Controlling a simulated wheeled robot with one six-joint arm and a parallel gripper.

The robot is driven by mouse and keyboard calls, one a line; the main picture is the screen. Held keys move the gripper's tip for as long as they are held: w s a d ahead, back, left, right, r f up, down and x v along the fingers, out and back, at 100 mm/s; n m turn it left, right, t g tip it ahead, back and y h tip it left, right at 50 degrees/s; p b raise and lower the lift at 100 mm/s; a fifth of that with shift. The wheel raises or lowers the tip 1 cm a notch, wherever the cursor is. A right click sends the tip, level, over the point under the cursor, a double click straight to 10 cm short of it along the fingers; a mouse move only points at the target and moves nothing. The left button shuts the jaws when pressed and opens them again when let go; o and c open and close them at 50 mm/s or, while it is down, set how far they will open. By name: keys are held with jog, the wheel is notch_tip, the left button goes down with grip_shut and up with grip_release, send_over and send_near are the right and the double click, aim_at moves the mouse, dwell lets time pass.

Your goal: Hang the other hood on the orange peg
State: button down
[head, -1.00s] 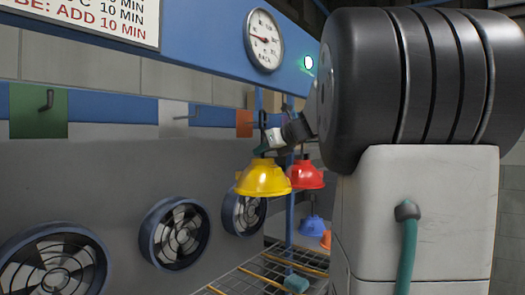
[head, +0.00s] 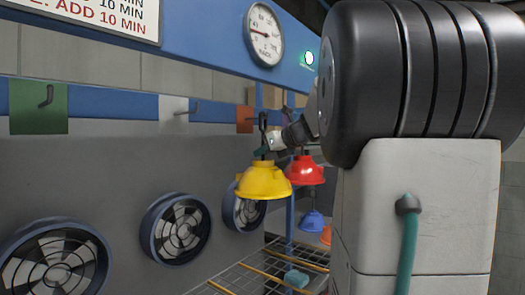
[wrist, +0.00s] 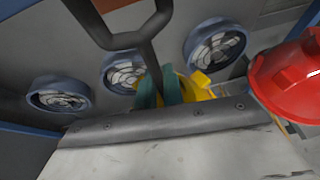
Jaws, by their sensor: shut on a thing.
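My gripper (head: 268,146) is shut on the dark hook stem of the yellow hood (head: 264,181), which hangs upright below it. In the wrist view, the teal fingertips (wrist: 160,90) close around the stem, with part of the yellow hood (wrist: 197,86) showing behind them. The open hook (wrist: 125,25) extends past the fingers. The orange plate (head: 244,119) is on the blue rail, just left of the hook top; its peg is small and dark. I cannot tell whether hook and peg touch. A red hood (head: 305,171) is just right of the yellow one; its support is hidden.
The white plate (head: 174,110) and green plate (head: 38,109) have bare pegs. A blue hood (head: 311,222) and an orange hood (head: 326,236) are lower down. Several round fans (head: 175,229) line the wall. A wire rack (head: 250,278) lies below.

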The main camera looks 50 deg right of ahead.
jog(key=shift+f, duration=0.1)
jog(key=c, duration=1.5)
grip_release()
jog(key=shift+o, duration=0.2)
jog(key=shift+s, duration=0.1)
jog(key=v, duration=0.7)
jog(key=shift+s, duration=0.3)
